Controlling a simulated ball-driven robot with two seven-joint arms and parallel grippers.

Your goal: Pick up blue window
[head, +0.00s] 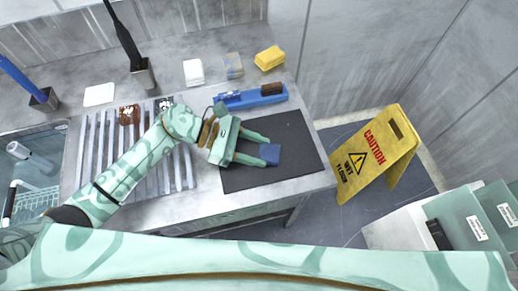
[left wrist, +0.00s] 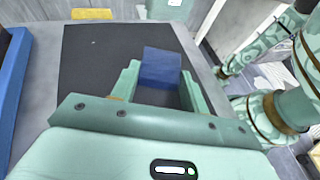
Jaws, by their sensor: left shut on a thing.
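The blue window (head: 269,153) is a small blue block at the fingertips of my left gripper (head: 262,150), over the dark mat (head: 295,135). The left gripper is shut on it. In the left wrist view the blue window (left wrist: 161,66) sits between the two green fingers of my left gripper (left wrist: 158,82), with the mat (left wrist: 90,45) behind and below it. I cannot tell whether the block still touches the mat. My right gripper is not seen in either view.
A blue tray (head: 240,100) with a brown block (head: 271,89) lies behind the mat. A yellow block (head: 269,58) and white blocks (head: 193,72) stand farther back. A slatted rack (head: 85,160) and a sink (head: 35,170) are left. A yellow caution sign (head: 372,155) stands on the floor, right.

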